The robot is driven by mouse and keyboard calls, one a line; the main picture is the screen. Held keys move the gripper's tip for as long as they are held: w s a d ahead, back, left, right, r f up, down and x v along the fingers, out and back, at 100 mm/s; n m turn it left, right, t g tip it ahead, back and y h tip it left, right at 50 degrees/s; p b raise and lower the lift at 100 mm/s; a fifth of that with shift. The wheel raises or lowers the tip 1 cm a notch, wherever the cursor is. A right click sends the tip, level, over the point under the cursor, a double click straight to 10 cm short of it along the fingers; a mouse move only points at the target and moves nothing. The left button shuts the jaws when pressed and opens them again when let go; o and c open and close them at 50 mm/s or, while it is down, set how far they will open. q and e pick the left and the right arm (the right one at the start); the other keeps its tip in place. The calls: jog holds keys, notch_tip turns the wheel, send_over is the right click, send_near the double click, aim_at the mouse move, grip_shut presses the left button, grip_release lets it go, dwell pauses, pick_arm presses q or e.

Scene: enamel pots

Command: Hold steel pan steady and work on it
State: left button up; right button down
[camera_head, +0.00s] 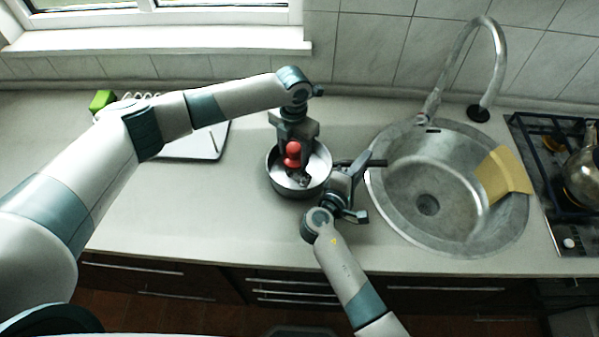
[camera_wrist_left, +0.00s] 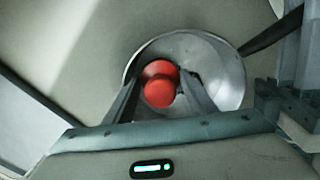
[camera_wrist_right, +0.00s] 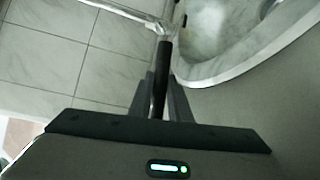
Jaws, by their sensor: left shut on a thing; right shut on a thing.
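The steel pan (camera_head: 282,186) stands on the counter left of the sink, and its inside shows in the left wrist view (camera_wrist_left: 229,75). Its black handle (camera_head: 378,163) points right toward the sink. My right gripper (camera_head: 360,168) is shut on that handle, which also shows between its fingers in the right wrist view (camera_wrist_right: 162,65). A red tool with a rounded knob (camera_head: 292,148) is in the pan. My left gripper (camera_head: 297,165) reaches down from above and is shut on the tool; its knob shows between the fingers (camera_wrist_left: 160,92). The tool's lower end is mostly hidden.
The round sink (camera_head: 400,215) with a tall tap (camera_head: 455,62) lies right of the pan. A yellow board or cloth (camera_head: 503,174) lies on its right rim. A stove with a kettle (camera_head: 583,178) is far right. A white board (camera_head: 190,148) and green object (camera_head: 102,100) are left.

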pick_arm(q)
jog(key=shift+s, duration=0.1)
jog(key=shift+s+r, duration=0.1)
jog(key=shift+s, duration=3.1)
jog(key=shift+w+f, duration=0.1)
jog(key=shift+f, duration=0.1)
jog(key=shift+w+r, duration=0.15)
jog(key=shift+w, duration=3.1)
